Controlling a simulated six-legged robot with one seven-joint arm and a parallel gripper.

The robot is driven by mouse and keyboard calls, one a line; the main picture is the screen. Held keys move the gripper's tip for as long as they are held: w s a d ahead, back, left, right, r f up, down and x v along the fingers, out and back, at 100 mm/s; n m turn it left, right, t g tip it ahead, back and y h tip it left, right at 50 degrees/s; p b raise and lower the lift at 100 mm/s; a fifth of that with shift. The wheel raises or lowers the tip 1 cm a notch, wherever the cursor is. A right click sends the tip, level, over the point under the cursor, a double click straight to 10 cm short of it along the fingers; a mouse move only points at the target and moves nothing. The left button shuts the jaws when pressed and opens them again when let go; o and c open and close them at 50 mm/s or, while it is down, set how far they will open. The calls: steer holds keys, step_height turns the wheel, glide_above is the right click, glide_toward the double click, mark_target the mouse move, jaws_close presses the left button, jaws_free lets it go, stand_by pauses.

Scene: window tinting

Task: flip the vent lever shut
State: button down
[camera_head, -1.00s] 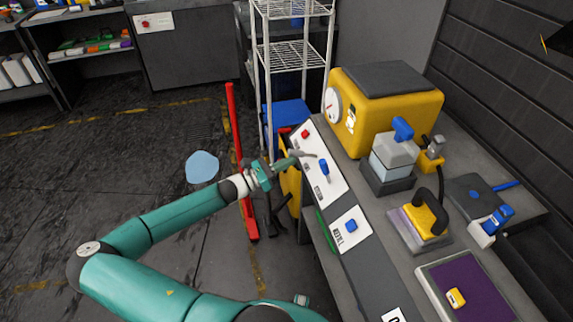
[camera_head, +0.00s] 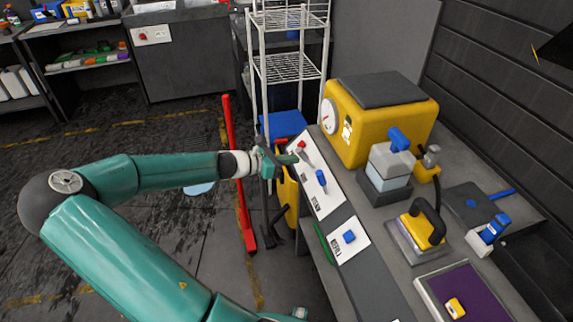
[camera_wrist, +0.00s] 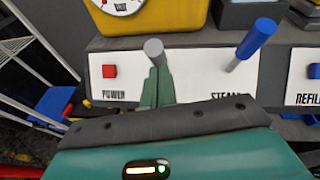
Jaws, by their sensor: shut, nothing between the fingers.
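A white control panel (camera_head: 318,180) runs along the bench's left edge. On it, a grey lever (camera_wrist: 154,52) stands between the red POWER button (camera_wrist: 109,71) and the blue lever (camera_wrist: 255,40) by the STEAM label. Any label under the grey lever is hidden, and I can read no "vent" label. My gripper (camera_wrist: 155,88) is shut and empty, its tips right at the grey lever's lower part in the wrist view. I cannot tell if they touch. In the head view my gripper (camera_head: 292,159) reaches the panel's left edge. The blue lever (camera_head: 321,178) leans, apart from my gripper.
A yellow machine with a gauge (camera_head: 380,118) stands behind the panel. A blue REFILL button (camera_head: 349,237) is nearer. A white wire rack (camera_head: 290,66) and a red post (camera_head: 236,170) stand left of the bench, close to my arm.

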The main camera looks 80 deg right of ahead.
steer(key=shift+s+d+r+t+y, duration=0.2)
steer(key=shift+s+d+r+t, duration=0.05)
steer(key=shift+s+r, duration=0.2)
steer(key=shift+s+d+r+t+y, duration=0.2)
steer(key=shift+s+r+t, duration=0.1)
steer(key=shift+r, duration=0.15)
steer(key=shift+s+r, duration=0.2)
steer(key=shift+w, duration=0.1)
